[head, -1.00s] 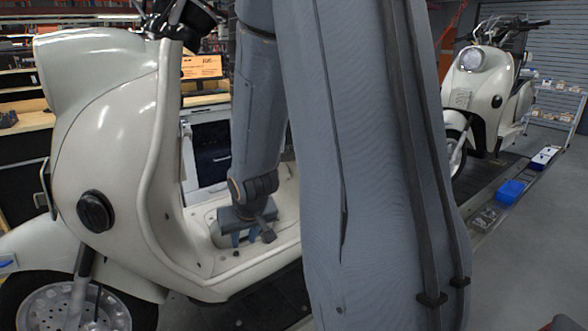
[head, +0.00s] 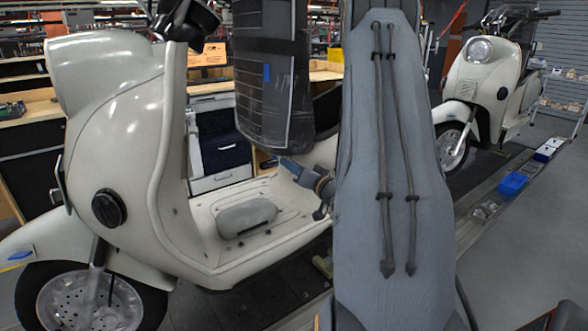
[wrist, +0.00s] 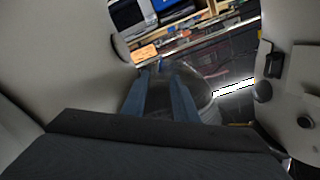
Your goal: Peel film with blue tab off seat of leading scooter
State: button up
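The near cream scooter (head: 120,145) fills the left of the head view. No tab is seen in the wrist view. My arm hides the scooter's rear in the head view.
A grey rounded hump (head: 246,216) lies on the footboard. A second cream scooter (head: 485,95) stands farther back at right. A blue bin (head: 512,184) sits along the conveyor edge. Workbenches stand behind the near scooter. The grey floor (head: 535,235) at right is clear.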

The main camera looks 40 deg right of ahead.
aim_at(275, 155)
jog(key=w+b, duration=0.1)
jog(key=w, duration=0.2)
jog(key=w+b, duration=0.1)
jog(key=w, duration=0.3)
jog(key=w+b, duration=0.1)
jog(key=w, duration=0.2)
jog(key=shift+w+d+b, duration=0.3)
jog(key=shift+b, duration=0.05)
grip_shut()
